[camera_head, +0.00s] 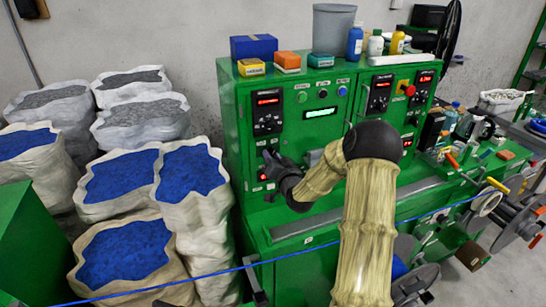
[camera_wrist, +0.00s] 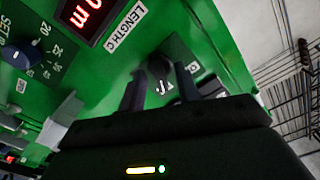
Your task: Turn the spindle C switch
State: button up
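In the wrist view a dark round switch (camera_wrist: 160,67) sits on the green panel, with white markings below it. My gripper (camera_wrist: 158,82) points at the panel with its two dark fingers apart, one on each side of the switch. I cannot tell whether the fingertips touch it. A label on the panel reads "LENGTH C" (camera_wrist: 125,24). In the head view my gripper (camera_head: 268,162) is at the lower left of the green machine front, and my gripper and arm cover the switch there.
In the wrist view a red-lit display (camera_wrist: 88,17) and a blue-black dial (camera_wrist: 20,54) are on the same panel. In the head view a blue cable (camera_head: 330,244) runs across the front. Sacks of blue granules (camera_head: 120,176) stand left of the machine (camera_head: 232,110).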

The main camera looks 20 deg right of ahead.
grip_shut()
jog(key=shift+f+n+b, duration=0.15)
jog(key=shift+n+b, duration=0.35)
jog(key=shift+b, duration=0.65)
jog(key=n+b, duration=1)
jog(key=b, duration=0.7)
jog(key=shift+n+b, duration=0.3)
jog(key=shift+n, duration=0.1)
jog(key=shift+r, duration=0.2)
